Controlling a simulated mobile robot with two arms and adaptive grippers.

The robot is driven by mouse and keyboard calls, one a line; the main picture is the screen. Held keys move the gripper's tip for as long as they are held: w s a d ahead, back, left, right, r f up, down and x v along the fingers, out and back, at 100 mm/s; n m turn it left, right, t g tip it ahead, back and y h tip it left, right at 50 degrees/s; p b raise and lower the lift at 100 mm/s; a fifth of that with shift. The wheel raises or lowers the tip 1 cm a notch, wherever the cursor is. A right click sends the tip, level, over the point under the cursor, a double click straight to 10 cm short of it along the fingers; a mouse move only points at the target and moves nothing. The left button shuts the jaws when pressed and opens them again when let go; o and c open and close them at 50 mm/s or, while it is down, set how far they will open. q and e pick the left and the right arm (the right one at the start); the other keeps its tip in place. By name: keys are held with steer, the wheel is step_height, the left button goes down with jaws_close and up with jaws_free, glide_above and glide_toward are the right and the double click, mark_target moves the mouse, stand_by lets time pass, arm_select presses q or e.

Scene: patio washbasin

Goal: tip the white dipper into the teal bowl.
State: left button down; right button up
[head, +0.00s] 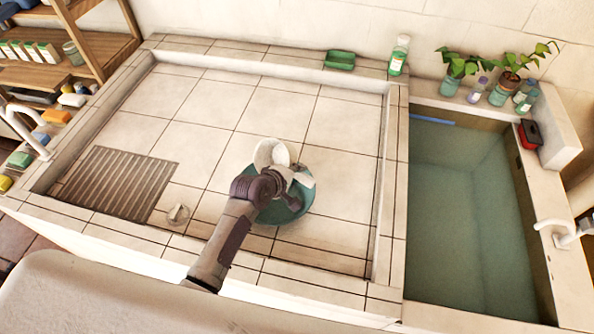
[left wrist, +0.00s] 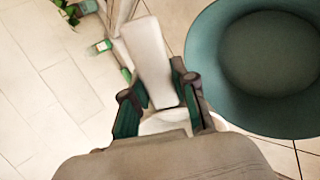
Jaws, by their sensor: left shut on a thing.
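The white dipper (head: 266,152) is in my left gripper (head: 292,188), at the far side of the teal bowl (head: 276,214) in the head view. Its round cup opening partly faces the camera. I cannot tell how far it is tilted or what is in it. In the left wrist view, the two fingers of my left gripper (left wrist: 160,103) close on a white part of the dipper (left wrist: 148,58). The teal bowl (left wrist: 228,75) lies to the right there, and its visible inside looks empty. My left arm hides part of the bowl in the head view. My right gripper is not in view.
The bowl stands on the tiled basin floor (head: 270,108), inside a low raised rim. A slatted drain mat (head: 115,183) and a small knob (head: 178,213) lie to the left. A water-filled trough (head: 455,220) is at right. Bottles and plants stand behind.

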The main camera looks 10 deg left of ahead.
arm_select(q)
steer(key=shift+w+d+r+g+y, duration=0.1)
steer(key=shift+w+r+g+y, duration=0.1)
steer(key=shift+r+g+y, duration=0.75)
steer(key=shift+f+g, duration=0.1)
steer(key=shift+g, duration=0.65)
steer(key=shift+r+g+y, duration=0.35)
steer(key=shift+r+g, duration=0.4)
steer(key=shift+g, duration=0.25)
steer(key=shift+r+g+y, duration=0.55)
steer(key=shift+g+y, duration=0.05)
steer(key=shift+g, duration=0.6)
steer(key=shift+r+g+y, duration=0.15)
steer(key=shift+g+y, duration=0.15)
steer(key=shift+g, duration=0.5)
steer(key=shift+s, duration=0.1)
steer(key=shift+s+r, duration=0.1)
